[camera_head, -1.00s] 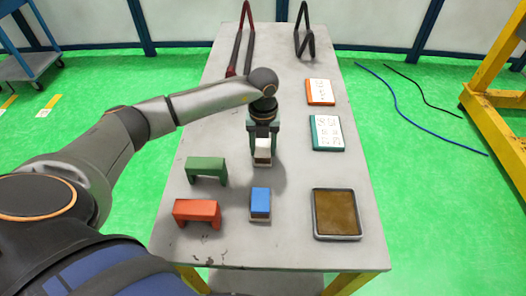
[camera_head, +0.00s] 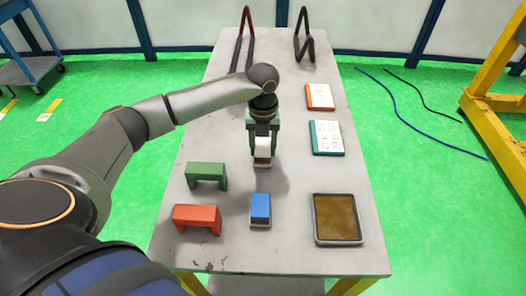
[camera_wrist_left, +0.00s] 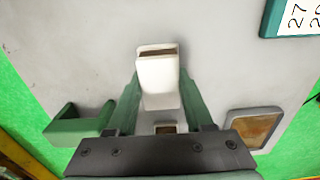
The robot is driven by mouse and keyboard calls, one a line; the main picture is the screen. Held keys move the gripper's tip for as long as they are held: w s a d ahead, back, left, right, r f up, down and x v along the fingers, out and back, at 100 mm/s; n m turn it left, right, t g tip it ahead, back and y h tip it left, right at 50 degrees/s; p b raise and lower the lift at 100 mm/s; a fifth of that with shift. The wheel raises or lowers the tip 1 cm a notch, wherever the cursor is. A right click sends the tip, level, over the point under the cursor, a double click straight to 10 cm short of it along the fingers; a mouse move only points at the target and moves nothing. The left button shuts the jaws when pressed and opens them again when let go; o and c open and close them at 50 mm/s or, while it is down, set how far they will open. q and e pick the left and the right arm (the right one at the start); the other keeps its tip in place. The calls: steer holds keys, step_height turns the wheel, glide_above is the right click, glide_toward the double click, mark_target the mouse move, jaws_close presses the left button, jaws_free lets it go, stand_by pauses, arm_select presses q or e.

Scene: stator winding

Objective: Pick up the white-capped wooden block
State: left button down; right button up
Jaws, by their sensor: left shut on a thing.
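The white-capped wooden block (camera_head: 263,151) is upright below my left gripper (camera_head: 263,136), over the middle of the table. Its white cap is above a wooden lower part. My left gripper is shut on it, with a green finger on each side. In the left wrist view the white block (camera_wrist_left: 158,82) sits between the fingertips of my left gripper (camera_wrist_left: 160,95). I cannot tell whether its underside touches the table. My right gripper is not in view.
A green bridge (camera_head: 206,170), a red bridge (camera_head: 197,212) and a blue-topped block (camera_head: 260,207) stand nearer. A brown-bottomed tray (camera_head: 337,219) lies front right. Teal (camera_head: 326,137) and orange (camera_head: 320,97) number cards lie right. Red (camera_head: 241,44) and black (camera_head: 304,42) frames stand behind.

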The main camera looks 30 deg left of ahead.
arm_select(q)
steer(key=s+r+b, duration=0.1)
steer(key=s+r, duration=0.9)
steer(key=s, duration=0.4)
steer(key=shift+d+r, duration=0.2)
steer(key=shift+r, duration=0.15)
steer(key=c, duration=0.8)
jaws_free()
steer(key=shift+c, duration=0.2)
steer(key=c, duration=0.6)
steer(key=shift+c, duration=0.2)
